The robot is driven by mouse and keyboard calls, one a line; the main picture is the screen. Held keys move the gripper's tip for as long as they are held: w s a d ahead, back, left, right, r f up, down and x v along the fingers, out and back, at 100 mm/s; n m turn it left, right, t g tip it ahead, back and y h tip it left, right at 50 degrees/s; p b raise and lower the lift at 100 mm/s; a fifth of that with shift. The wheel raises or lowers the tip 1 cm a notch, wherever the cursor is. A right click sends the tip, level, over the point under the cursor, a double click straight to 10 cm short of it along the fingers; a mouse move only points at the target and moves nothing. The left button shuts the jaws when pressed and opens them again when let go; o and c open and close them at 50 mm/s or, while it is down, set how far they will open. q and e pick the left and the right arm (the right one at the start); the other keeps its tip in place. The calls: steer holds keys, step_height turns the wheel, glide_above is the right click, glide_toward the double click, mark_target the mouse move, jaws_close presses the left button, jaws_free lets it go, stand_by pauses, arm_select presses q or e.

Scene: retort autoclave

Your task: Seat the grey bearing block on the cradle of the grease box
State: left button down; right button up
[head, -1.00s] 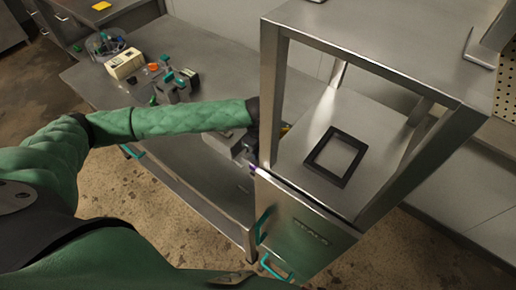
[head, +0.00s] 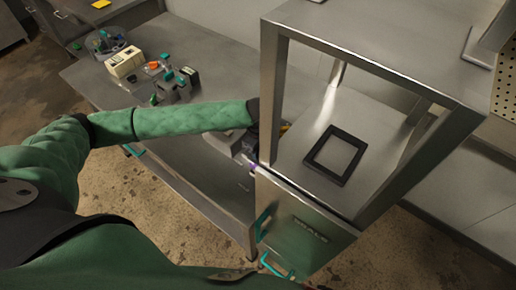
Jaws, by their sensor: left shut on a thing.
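My left arm reaches across the workbench, and my left gripper (head: 250,147) is at the bench's right end, close to the open cabinet's front post. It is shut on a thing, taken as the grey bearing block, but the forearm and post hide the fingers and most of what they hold. A light grey boxy part (head: 222,144) shows just left of the gripper; I cannot tell whether it is the block or part of the grease box. A small purple spot shows just below the gripper. The cradle cannot be made out. My right gripper is out of view.
The steel cabinet (head: 375,72) stands right of the gripper, with a black square frame (head: 336,155) on its shelf and a labelled front panel (head: 305,232) below. A cream box (head: 124,62) and several small parts stand on the bench's far left. The bench's middle is mostly clear.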

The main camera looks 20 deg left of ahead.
arm_select(q)
steer(key=shift+f, duration=0.15)
steer(key=shift+p, duration=0.6)
stand_by(0.3)
steer(key=shift+f, duration=0.3)
stand_by(0.7)
steer(key=shift+p, duration=0.55)
steer(key=shift+f, duration=0.1)
stand_by(0.4)
steer(key=c, duration=0.7)
jaws_free()
steer(key=shift+r+p, duration=3.3)
steer(key=shift+r, duration=0.2)
